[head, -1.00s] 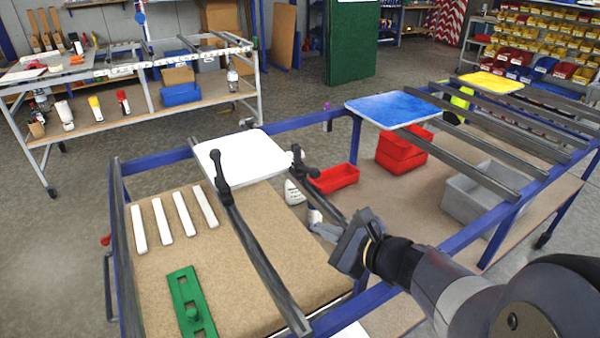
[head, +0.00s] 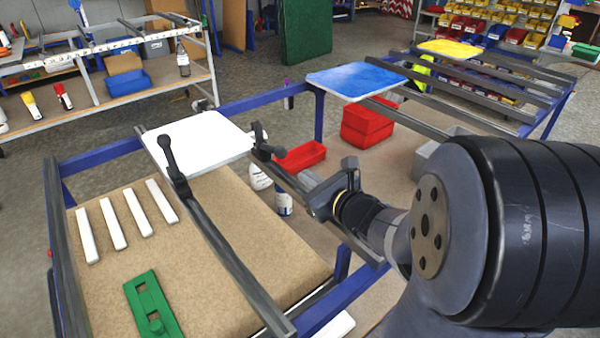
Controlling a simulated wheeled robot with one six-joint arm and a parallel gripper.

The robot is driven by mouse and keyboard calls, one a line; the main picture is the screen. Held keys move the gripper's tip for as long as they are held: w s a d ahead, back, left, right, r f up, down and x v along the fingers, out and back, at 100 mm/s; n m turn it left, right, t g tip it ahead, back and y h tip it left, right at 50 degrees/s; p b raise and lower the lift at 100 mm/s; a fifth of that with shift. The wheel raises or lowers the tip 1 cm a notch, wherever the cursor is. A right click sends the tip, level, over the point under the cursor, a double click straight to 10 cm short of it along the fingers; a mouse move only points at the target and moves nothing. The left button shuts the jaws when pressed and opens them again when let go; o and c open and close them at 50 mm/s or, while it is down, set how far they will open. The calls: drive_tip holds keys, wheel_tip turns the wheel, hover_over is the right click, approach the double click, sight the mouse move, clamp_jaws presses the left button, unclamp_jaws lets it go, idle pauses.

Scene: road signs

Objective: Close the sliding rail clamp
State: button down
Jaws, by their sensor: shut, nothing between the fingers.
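Two dark rail clamps with ball-ended handles stand on grey rails beside a white panel (head: 200,142). The left clamp (head: 170,160) has its handle raised at the panel's front left corner. The right clamp (head: 263,145) is at the panel's right edge, on the rail (head: 300,187) nearest my gripper. I cannot tell how either is latched. My gripper (head: 314,200) is shut and empty, to the right of and nearer than the right clamp, apart from it. It hides part of that rail. Its fingertips are hard to make out.
A blue frame table (head: 110,152) carries the rails. White bars (head: 112,225) and a green slotted piece (head: 154,310) lie on its brown board. A blue panel (head: 355,80), a yellow panel (head: 447,48) and red bins (head: 366,122) are beyond. My arm fills the lower right.

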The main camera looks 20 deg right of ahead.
sight(287, 177)
drive_tip(key=x, duration=0.8)
drive_tip(key=shift+w+a+f, duration=0.1)
drive_tip(key=shift+w, duration=0.25)
drive_tip(key=shift+p, duration=0.35)
drive_tip(key=shift+r+p, duration=0.3)
drive_tip(key=shift+p, duration=0.3)
